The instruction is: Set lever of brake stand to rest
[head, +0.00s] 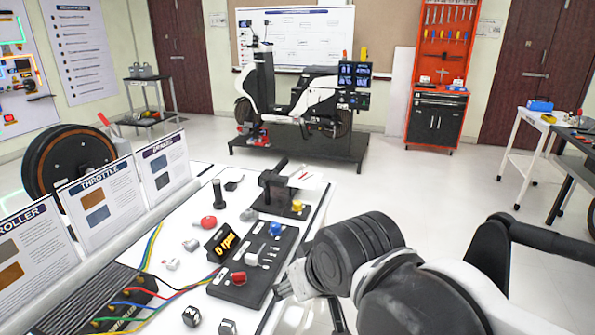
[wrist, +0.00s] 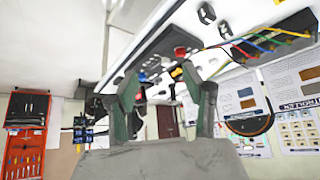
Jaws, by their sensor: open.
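The brake stand (head: 272,188) is a black post with a grip on a dark base, at the far end of the white bench in the head view. Small yellow and blue parts show beyond the fingers. In the head view my arm is at the lower right, off the bench's near side.
A black panel (head: 228,289) with an rpm display, a red knob (head: 238,278) and a blue knob (head: 275,228) lies nearer on the bench. Coloured cables (head: 150,245) and sign boards line the left. A scooter (head: 300,95) stands on a platform behind.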

